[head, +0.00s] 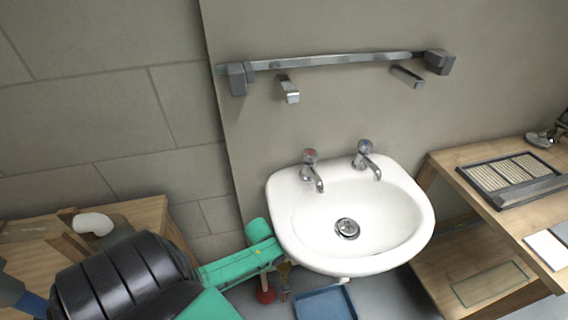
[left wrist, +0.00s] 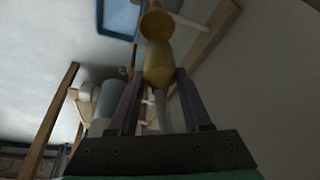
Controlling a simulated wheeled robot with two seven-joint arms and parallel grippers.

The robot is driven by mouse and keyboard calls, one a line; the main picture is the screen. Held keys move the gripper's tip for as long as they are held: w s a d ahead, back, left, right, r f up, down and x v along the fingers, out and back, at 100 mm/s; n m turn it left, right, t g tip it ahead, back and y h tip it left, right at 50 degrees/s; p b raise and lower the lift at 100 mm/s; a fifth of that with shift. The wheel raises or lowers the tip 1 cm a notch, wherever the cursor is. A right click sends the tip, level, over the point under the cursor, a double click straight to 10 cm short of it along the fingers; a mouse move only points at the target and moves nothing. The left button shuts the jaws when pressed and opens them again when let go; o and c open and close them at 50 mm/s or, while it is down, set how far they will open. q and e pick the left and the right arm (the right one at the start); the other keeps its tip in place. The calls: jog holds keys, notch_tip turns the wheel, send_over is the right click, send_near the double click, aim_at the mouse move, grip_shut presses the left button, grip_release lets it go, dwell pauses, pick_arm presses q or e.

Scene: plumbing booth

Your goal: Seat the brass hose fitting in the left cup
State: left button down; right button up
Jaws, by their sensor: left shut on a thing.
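The brass hose fitting (left wrist: 158,65) shows in the left wrist view as a yellow-brown rounded body with a wider round end towards the top of the picture. My left gripper (left wrist: 158,78) is shut on it, with one dark finger on each side. In the head view my green left forearm reaches in from the lower left to the left side of the sink. A small brownish piece (head: 284,269) shows just past it, too small to identify surely. I cannot make out the left cup in either view. My right gripper is not in view.
A white sink (head: 426,222) with two taps is on the wall, close right of my left forearm. A blue tray (head: 325,304) lies on the floor below it. A wooden bench (head: 465,160) stands right and a wooden table (head: 150,213) left. A red-based object (head: 265,295) stands below my forearm.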

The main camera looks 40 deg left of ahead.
pick_arm(q)
jog(key=shift+f+b, duration=0.3)
jog(key=shift+f, duration=0.15)
notch_tip(320, 180, down, 4)
jog(key=b, duration=0.4)
jog(key=shift+r, duration=0.25)
jog(key=shift+d+f, duration=0.1)
jog(key=shift+f, duration=0.15)
jog(key=shift+f+b, duration=0.55)
jog(key=shift+f, duration=0.4)
jog(key=shift+c, duration=1.4)
grip_release()
